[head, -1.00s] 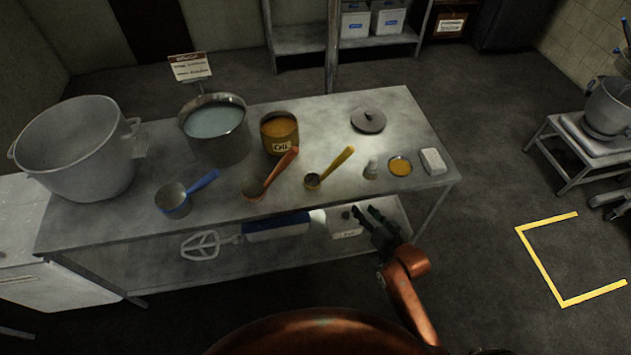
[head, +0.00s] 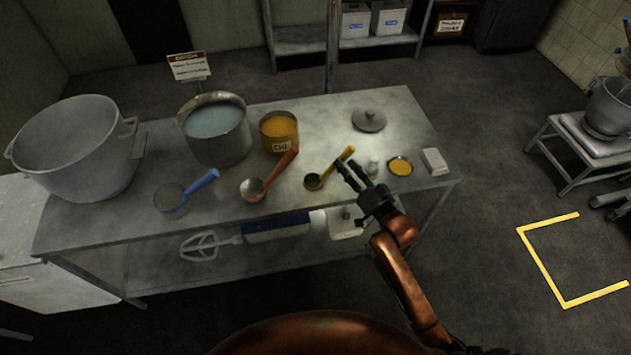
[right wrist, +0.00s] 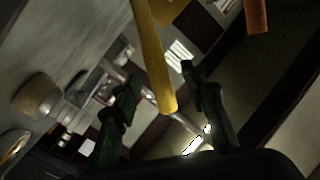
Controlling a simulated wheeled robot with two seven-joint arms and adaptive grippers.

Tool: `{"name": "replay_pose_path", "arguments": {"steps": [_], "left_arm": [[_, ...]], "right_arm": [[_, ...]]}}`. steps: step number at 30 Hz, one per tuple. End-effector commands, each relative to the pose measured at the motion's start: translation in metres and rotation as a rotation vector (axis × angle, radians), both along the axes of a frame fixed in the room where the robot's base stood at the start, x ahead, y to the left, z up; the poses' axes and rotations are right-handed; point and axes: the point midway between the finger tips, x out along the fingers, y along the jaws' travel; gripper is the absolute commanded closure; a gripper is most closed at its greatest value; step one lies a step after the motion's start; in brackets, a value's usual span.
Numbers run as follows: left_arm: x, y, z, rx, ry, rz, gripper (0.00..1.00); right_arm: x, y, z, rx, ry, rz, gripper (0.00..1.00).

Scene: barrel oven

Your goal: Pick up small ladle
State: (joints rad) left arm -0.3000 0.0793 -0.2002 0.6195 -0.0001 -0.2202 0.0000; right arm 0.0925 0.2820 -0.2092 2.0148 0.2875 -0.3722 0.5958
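The small ladle (head: 315,181) lies on the metal table, with its dark bowl at the left and its yellow handle slanting up to the right. My right gripper (head: 345,167) is open close to the handle in the head view. In the right wrist view the yellow handle (right wrist: 155,65) comes down from the top, its end between the two spread fingers of the gripper (right wrist: 160,85). I see no finger closed on it. A ladle with a red-brown handle (head: 253,188) and one with a blue handle (head: 175,197) lie further left. My left gripper is not in view.
The metal table (head: 225,195) also holds a big pot (head: 75,150), a pot of pale liquid (head: 215,130), an oil can (head: 280,132), and a lid (head: 369,120). A small shaker (head: 373,166), an orange dish (head: 400,167) and a white block (head: 434,161) stand right of the gripper.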

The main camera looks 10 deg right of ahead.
Motion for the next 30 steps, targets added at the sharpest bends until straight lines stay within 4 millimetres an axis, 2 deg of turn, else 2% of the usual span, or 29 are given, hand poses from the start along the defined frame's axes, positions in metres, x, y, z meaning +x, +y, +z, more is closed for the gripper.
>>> {"name": "replay_pose_path", "arguments": {"steps": [3,6,16,30], "left_arm": [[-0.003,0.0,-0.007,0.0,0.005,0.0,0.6],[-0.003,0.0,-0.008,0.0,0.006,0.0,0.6],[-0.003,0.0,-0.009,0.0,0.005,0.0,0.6],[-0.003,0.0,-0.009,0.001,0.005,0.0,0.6]], "right_arm": [[0.019,0.007,-0.005,0.001,0.0,0.0,0.6],[0.03,0.01,-0.004,0.0,0.001,-0.001,0.6],[0.037,0.013,-0.003,0.0,0.001,-0.001,0.6],[0.036,0.013,-0.003,0.0,0.001,0.0,0.92]]}}
